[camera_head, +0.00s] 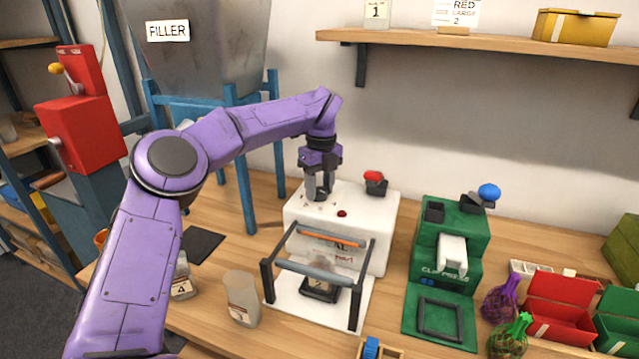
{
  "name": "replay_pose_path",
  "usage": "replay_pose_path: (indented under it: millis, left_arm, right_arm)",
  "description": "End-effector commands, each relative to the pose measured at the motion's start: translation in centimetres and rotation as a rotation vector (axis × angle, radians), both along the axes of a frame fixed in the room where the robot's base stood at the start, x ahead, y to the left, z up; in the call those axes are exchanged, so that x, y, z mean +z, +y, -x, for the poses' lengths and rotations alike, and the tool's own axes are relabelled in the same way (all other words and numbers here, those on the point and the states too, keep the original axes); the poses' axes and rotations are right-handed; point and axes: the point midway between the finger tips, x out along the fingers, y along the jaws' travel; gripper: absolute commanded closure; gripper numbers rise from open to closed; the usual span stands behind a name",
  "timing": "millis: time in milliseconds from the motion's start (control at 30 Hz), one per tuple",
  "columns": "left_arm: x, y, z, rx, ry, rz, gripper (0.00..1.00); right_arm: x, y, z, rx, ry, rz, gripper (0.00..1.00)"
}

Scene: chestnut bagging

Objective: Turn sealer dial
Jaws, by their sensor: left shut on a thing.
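The white sealer (376,225) stands on the workbench, with a red button (342,213) on its top and a red-knobbed lever (373,176) at its back right. My left gripper (319,199) points down onto the left part of the sealer's top. Its fingers are shut on the sealer dial, which they hide almost wholly; small dark marks show around the fingertips. In front, the sealer's frame with a grey bar (312,268) stands over a white base, where a dark, labelled item (320,289) sits. My right gripper is not in view.
The green clip press (445,265) with a blue-knobbed lever stands right of the sealer. Net bags and red and green boxes (560,308) lie farther right. A labelled cup (242,298) stands left of the sealer's base. The filler's blue legs (242,180) stand behind my left arm.

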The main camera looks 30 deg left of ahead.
Motion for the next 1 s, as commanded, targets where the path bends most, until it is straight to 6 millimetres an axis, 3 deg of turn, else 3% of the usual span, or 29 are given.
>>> replay_pose_path:
  millis: [1000]
  left_arm:
    - [0.3, 0.0, 0.2, -0.957, 0.002, 0.0, 0.87]
  right_arm:
    - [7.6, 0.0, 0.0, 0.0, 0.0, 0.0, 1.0]
